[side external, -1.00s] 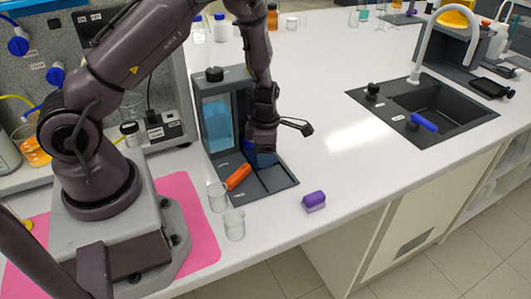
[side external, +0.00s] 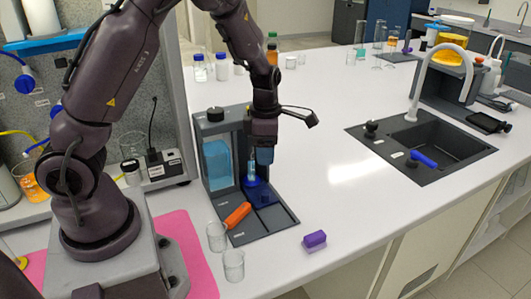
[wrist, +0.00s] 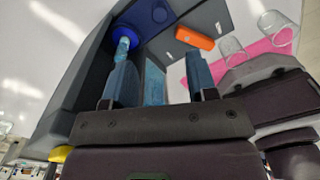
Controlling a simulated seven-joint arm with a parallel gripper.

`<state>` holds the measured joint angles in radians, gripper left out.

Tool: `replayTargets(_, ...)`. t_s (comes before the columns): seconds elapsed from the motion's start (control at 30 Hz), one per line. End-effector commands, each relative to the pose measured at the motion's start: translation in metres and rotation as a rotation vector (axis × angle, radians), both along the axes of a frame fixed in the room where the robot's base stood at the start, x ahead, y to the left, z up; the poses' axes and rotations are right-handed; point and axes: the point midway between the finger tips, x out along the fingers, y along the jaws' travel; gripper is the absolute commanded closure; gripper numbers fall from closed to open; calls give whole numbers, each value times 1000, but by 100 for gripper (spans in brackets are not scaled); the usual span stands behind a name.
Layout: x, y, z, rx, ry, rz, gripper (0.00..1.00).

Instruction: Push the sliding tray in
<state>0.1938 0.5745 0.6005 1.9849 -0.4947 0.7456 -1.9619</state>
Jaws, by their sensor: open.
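The membrane rig (side external: 216,165) is a dark grey upright housing with a light blue window and a flat base in front. A dark blue piece with a round part (side external: 262,193) sits on that base; I take it for the sliding tray but cannot be sure. It also shows at the top of the wrist view (wrist: 135,14). A light blue, clear tube (side external: 251,172) stands upright at it, beside the housing. My gripper (side external: 262,160) is above the blue piece, pointing down, its blue fingers apart (wrist: 160,62) with nothing seen between them.
An orange block (side external: 237,215) lies on the rig's base front left. A purple block (side external: 314,239) lies to the right on the white bench. The bench between rig and sink (side external: 420,145) is clear.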

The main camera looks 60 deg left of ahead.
Motion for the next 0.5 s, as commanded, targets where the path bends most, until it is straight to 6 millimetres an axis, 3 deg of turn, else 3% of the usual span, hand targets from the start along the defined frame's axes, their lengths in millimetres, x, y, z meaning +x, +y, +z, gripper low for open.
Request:
replayTargets(0.23, -1, -6, -6, 29, 20, 26, 47)
replayTargets(0.4, -3, 1, -3, 25, 6, 452, 47)
replayTargets(0.5, -2, 2, -2, 4, -1, 594, 47)
